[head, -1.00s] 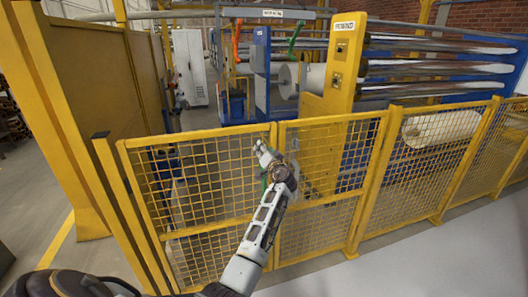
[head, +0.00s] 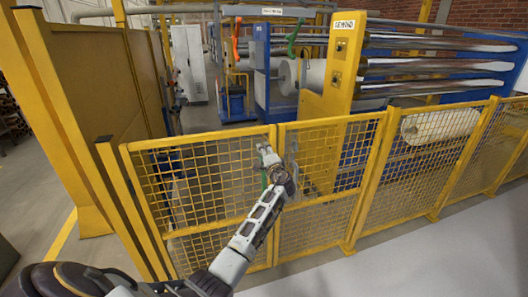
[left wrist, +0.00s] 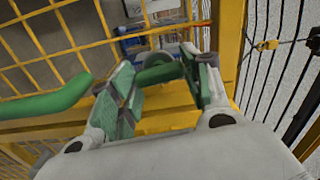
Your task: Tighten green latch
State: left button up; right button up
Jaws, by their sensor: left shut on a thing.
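The green latch (left wrist: 50,102) shows in the left wrist view as a thick green bar at the left. A green piece (left wrist: 158,73) also lies between the fingers of my left gripper (left wrist: 160,62), which is shut on it. The finger pads are green too, so the exact contact is hard to make out. In the head view my left gripper (head: 268,157) is at the yellow mesh gate, near the post where two panels meet. The gripper and forearm hide most of the latch there. My right gripper is not in view.
A yellow mesh fence (head: 385,180) runs across the front and to the right. A tall yellow panel (head: 100,85) stands at the left. Behind the fence are film rollers (head: 435,63) and a yellow machine column (head: 335,75). Grey floor (head: 440,255) is clear at the front right.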

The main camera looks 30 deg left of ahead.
pick_arm(q)
jog(key=shift+d+m, duration=0.1)
jog(key=shift+m, duration=0.2)
jog(key=o, duration=1)
jog(key=shift+w, duration=0.1)
jog(key=v, duration=1.2)
dwell(0.5)
